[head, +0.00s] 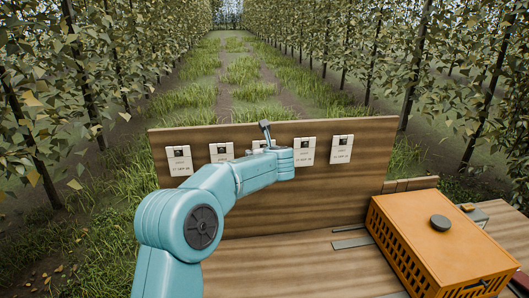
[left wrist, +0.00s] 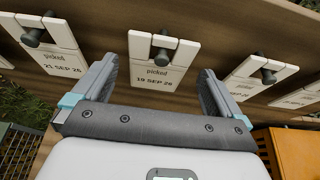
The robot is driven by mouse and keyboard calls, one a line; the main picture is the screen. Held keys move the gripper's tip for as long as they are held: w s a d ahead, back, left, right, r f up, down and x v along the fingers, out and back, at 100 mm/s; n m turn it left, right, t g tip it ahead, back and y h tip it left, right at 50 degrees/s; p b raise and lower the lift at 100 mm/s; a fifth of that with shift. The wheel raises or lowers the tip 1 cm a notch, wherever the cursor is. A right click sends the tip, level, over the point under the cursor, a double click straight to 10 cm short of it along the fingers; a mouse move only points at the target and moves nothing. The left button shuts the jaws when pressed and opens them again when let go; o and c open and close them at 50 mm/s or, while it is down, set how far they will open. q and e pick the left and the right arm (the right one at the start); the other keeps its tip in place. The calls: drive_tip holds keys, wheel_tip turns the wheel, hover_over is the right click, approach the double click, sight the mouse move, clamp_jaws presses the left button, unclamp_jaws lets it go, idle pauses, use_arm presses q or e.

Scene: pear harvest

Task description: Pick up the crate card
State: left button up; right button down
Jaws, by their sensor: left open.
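Several white crate cards hang in a row on dark pegs along an upright wooden board (head: 240,195). In the left wrist view the middle card (left wrist: 157,77) reads "picked 19 SEP 26" and sits between my left gripper's fingers, with clear space on both sides. A card to its left (left wrist: 60,62) reads "picked 21 SEP 26", and another hangs to its right (left wrist: 242,88). My left gripper (left wrist: 158,70) is open and empty. In the head view my left gripper (head: 264,138) is at the board and partly hides the middle card. My right gripper is not in view.
An orange slatted crate (head: 405,250) with a dark knob on top stands on the wooden bench (head: 280,270) at the right. Thin flat strips (head: 350,243) lie beside it. The bench's middle is mostly clear. Grass and tree rows lie behind the board.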

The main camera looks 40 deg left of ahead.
use_arm(q)
drive_tip(key=shift+w+a+f, duration=0.2)
drive_tip(key=shift+w+a, duration=0.15)
drive_tip(key=shift+a, duration=0.1)
drive_tip(key=c, duration=1)
drive_tip(key=shift+a+f, duration=0.1)
drive_tip(key=shift+a, duration=0.05)
